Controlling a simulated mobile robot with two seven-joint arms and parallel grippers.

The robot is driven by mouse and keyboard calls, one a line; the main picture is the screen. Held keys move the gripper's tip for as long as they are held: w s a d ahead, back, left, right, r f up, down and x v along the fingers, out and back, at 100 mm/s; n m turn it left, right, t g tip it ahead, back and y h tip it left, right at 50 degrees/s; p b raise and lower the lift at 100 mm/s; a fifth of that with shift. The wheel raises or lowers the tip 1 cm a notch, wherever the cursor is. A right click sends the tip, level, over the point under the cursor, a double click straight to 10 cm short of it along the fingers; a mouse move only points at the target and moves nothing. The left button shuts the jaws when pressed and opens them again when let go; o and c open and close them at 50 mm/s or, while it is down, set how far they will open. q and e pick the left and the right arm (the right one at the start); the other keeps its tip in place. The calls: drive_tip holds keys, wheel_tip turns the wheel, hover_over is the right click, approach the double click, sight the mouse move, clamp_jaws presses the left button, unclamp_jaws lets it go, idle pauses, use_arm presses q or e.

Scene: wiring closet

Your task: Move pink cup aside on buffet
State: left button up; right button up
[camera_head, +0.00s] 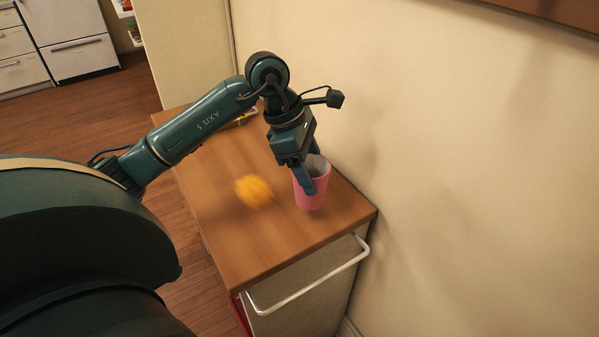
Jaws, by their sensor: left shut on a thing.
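A pink cup (312,194) stands upright near the right side of the buffet's wooden top (240,245), close to the wall. My left gripper (308,180) reaches down from above and is shut on the cup's rim and side, with one blue finger in front of the cup. The far finger is partly hidden by the cup. I cannot tell whether the cup's base touches the top. My right gripper is not in view.
A blurred orange-yellow round object (253,190) is just left of the cup. A yellow item (243,117) lies behind my left arm at the far part of the top. A white rail (310,285) runs along the front end. The wall (470,180) bounds the right side. The near part of the top is clear.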

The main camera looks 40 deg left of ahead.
use_arm(q)
drive_tip(key=shift+f, duration=2.15)
drive_tip(key=shift+f, duration=0.25)
drive_tip(key=o, duration=1)
drive_tip(key=shift+r, duration=0.1)
drive_tip(key=shift+c, duration=0.2)
drive_tip(key=v, duration=1.2)
drive_tip(key=shift+r, duration=0.15)
drive_tip(key=shift+s, duration=0.1)
